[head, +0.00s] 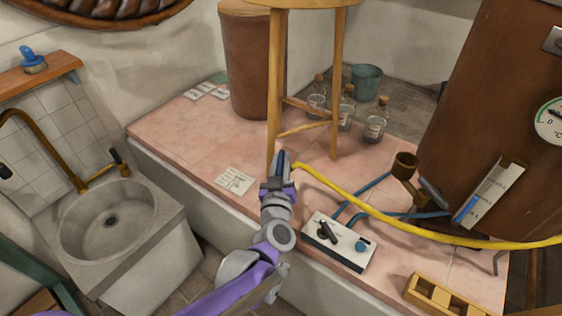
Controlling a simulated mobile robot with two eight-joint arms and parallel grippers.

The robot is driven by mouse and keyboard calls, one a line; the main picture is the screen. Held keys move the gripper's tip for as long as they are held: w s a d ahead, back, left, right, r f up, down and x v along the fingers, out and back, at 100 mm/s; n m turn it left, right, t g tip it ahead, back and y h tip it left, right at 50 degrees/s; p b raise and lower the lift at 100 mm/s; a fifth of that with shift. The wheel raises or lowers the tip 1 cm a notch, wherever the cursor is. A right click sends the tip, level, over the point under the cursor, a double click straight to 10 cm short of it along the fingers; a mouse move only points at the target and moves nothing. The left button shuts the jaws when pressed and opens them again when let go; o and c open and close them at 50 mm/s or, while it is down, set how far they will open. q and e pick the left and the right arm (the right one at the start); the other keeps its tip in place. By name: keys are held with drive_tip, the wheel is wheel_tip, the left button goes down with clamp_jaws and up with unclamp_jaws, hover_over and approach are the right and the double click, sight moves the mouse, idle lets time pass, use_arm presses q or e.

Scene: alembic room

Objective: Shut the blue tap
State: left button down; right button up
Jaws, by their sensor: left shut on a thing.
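A blue-grey lever (432,193) sits beside a brass cup-shaped fitting (404,166) at the lower left of the big brown vessel; it looks like the blue tap, but its exact setting cannot be told. Blue pipes (372,190) run from near it towards a white control box (338,243). My left gripper (279,166) is above the pink tiled platform, well to the left of the lever and apart from it. Its jaws are shut at the end of a yellow hose (380,213); the fingers hide the grip. My right gripper is not in view.
The yellow hose crosses in front of the brown vessel (475,110). A wooden stool (275,80) and several glass bottles (345,115) stand behind my gripper. A wooden rack (440,297) is at the front right. A sink (105,220) is at the left.

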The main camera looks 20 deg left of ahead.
use_arm(q)
drive_tip(key=n+g+y, duration=0.1)
drive_tip(key=y, duration=0.1)
drive_tip(key=n+g+y, duration=0.1)
drive_tip(key=n+y, duration=0.1)
drive_tip(key=y, duration=0.1)
drive_tip(key=n+g+y+p, duration=0.1)
drive_tip(key=n+y, duration=0.1)
drive_tip(key=shift+w+d+y, duration=0.1)
drive_tip(key=shift+d+y, duration=0.2)
drive_tip(key=n+g+y+p, duration=0.1)
drive_tip(key=n+g+y, duration=0.2)
drive_tip(key=g, duration=0.1)
drive_tip(key=n+g+y+p, duration=0.1)
drive_tip(key=n+g+y, duration=0.1)
drive_tip(key=n+g, duration=0.1)
drive_tip(key=shift+w+n+g+y, duration=0.15)
drive_tip(key=shift+n+g+y, duration=0.2)
drive_tip(key=shift+g, duration=0.55)
drive_tip(key=c, duration=0.8)
unclamp_jaws()
drive_tip(key=shift+o, duration=0.2)
drive_tip(key=p+v, duration=0.1)
drive_tip(key=v, duration=0.9)
drive_tip(key=shift+d, duration=0.35)
